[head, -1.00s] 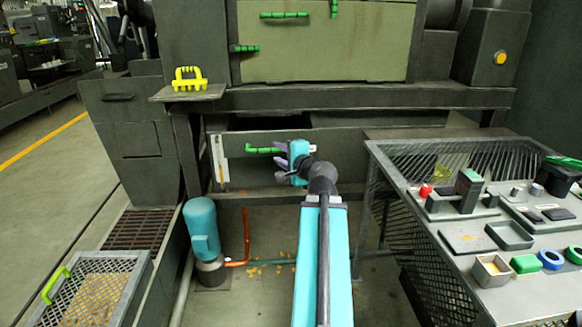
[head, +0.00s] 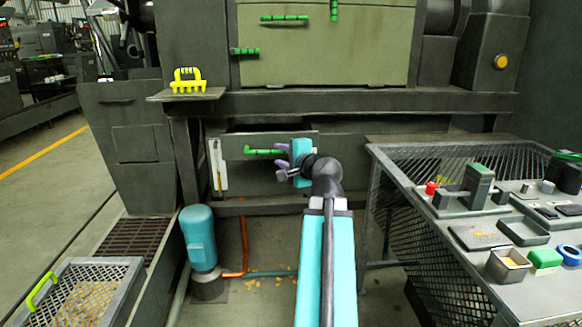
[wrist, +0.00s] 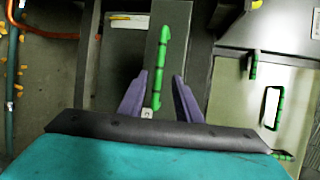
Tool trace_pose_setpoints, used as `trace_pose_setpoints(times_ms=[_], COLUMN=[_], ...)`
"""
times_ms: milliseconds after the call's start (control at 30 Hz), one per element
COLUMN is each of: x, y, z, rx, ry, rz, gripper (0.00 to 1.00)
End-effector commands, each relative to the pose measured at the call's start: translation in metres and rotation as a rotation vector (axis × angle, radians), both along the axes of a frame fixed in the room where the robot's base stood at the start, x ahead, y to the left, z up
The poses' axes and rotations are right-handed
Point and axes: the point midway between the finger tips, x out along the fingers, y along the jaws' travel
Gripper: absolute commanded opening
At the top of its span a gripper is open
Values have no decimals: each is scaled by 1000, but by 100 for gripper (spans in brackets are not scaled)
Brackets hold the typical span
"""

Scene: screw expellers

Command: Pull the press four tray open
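A dark grey tray front (head: 262,175) sits low under the press, with a horizontal green bar handle (head: 262,152). My gripper (head: 282,155) is at the right end of this handle, its purple fingers pointing left. In the wrist view the green handle (wrist: 161,60) runs lengthwise away from my gripper (wrist: 153,82). Its near end lies between the two fingers, with space on both sides. My gripper is open. A narrow dark gap (head: 270,126) shows above the tray front. How far the tray is out is hard to tell.
A mesh-sided console (head: 470,237) with buttons and small bins stands close on the right. A teal cylinder (head: 200,240) and an orange pipe (head: 243,250) are below left of the tray. A mesh bin (head: 90,290) is at front left. Yellow crumbs lie on the floor.

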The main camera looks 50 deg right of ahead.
Motion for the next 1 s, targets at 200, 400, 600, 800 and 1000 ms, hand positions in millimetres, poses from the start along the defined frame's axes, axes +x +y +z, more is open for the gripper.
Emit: trace_pose_setpoints(times_ms=[200, 400, 600, 800, 1000], x=[-4, -8, -30, -41, -51], y=[2, 3, 13, 17, 21], z=[-3, -3, 4, 3, 6], rx=[-1, 1, 2, 0, 1], ry=[1, 1, 3, 2, 2], rz=[-4, -9, -12, -10, -10], gripper=[31, 31, 31, 31, 31])
